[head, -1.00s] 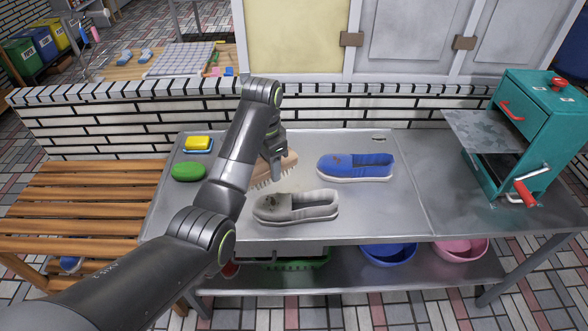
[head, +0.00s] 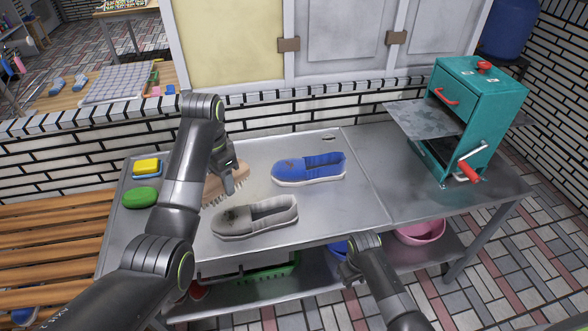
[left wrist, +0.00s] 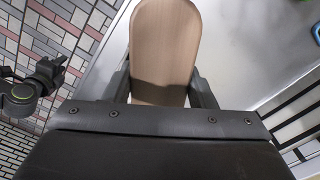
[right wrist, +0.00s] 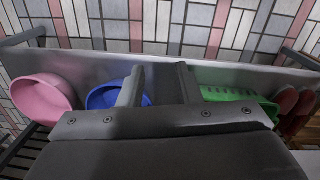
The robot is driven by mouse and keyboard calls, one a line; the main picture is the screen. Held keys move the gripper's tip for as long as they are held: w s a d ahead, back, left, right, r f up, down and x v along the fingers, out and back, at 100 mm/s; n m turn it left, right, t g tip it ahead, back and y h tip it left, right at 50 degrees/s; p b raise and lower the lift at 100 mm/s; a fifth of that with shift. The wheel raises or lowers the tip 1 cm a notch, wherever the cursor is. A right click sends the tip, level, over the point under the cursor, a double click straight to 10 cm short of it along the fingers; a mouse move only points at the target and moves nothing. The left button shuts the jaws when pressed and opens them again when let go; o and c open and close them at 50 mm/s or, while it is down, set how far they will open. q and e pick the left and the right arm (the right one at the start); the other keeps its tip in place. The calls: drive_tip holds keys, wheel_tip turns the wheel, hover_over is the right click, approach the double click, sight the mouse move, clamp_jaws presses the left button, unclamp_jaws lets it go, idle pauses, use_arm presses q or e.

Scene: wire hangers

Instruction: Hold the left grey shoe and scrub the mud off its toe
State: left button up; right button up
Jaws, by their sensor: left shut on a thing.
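The grey shoe (head: 262,216) lies on the metal table, its toe to the left with a dark mud patch (head: 233,214) on it. My left gripper (head: 229,182) is shut on a scrub brush (head: 241,174) with a wooden back and pale bristles facing down. The brush is just behind the shoe's toe and seems apart from it. The brush's back fills the gap between the fingers in the left wrist view (left wrist: 165,45). My right gripper (head: 358,244) is at the table's front edge, right of the grey shoe; its fingers are apart and empty in the right wrist view (right wrist: 158,88).
A blue shoe (head: 308,169) lies behind the grey one. A green soap (head: 140,197) and a yellow sponge (head: 147,166) are at the left. A teal press (head: 468,110) stands at the right. Basins, one of them pink (head: 420,230), sit on the lower shelf.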

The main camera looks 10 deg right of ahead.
drive_tip(key=w+r+n, duration=0.1)
drive_tip(key=w+r, duration=0.2)
drive_tip(key=r, duration=0.2)
drive_tip(key=w+r+n, duration=0.1)
drive_tip(key=w+r, duration=0.2)
drive_tip(key=r, duration=0.3)
drive_tip(key=w+a+r+t, duration=0.1)
drive_tip(key=w+r, duration=0.2)
drive_tip(key=r, duration=0.2)
drive_tip(key=shift+w+r+n+h, duration=0.1)
drive_tip(key=shift+r+n+h, duration=0.3)
wheel_tip(320, 180, up, 12)
drive_tip(key=m+y, duration=0.1)
drive_tip(key=m, duration=0.3)
hover_over(294, 200)
drive_tip(key=shift+g, duration=0.4)
drive_tip(key=f, duration=0.8)
drive_tip(key=w+f, duration=0.1)
drive_tip(key=f, duration=0.3)
drive_tip(key=shift+d, duration=0.1)
drive_tip(key=shift+c, duration=0.4)
drive_tip(key=c, duration=0.4)
clamp_jaws()
